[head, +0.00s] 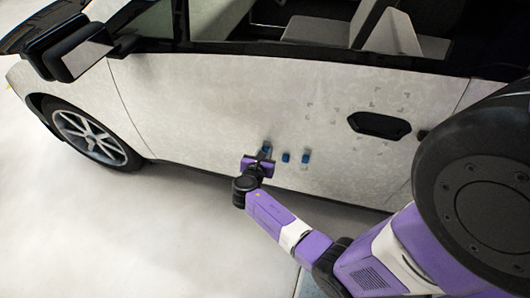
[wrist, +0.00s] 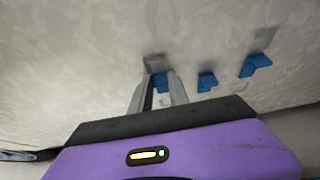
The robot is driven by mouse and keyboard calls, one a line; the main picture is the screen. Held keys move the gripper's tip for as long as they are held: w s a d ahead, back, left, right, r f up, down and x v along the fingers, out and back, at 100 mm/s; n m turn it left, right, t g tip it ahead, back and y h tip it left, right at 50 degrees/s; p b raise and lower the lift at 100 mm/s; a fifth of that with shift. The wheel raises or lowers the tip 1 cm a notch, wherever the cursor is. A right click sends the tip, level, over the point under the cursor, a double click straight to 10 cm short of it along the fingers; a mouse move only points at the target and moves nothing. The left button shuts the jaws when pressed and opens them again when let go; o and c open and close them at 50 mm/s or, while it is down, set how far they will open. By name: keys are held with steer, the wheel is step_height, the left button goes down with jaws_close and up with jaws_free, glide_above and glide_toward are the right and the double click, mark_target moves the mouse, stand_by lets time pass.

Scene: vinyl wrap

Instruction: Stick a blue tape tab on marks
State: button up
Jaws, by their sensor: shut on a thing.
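My gripper (wrist: 160,92) is shut on a blue tape tab (wrist: 161,80), which shows between its fingertips close to the pale car door. In the head view my gripper (head: 262,156) is at the lower door, with the blue tab (head: 267,148) at its tip. Whether this tab touches the door is unclear. Two more blue tabs, a middle one (head: 286,157) and a right one (head: 306,158), are on the door to the right of my gripper.
The patterned car door (head: 220,100) fills the middle, with a dark handle (head: 380,125) at right and several faint grey marks around it. A side mirror (head: 80,60) and front wheel (head: 90,137) are at left. The pale floor (head: 130,235) in front is clear.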

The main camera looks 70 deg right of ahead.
jaws_close()
steer(key=shift+a+p, duration=0.35)
steer(key=shift+a, duration=0.4)
steer(key=a+p, duration=0.2)
steer(key=a, duration=0.4)
steer(key=shift+s+a, duration=0.35)
stand_by(0.9)
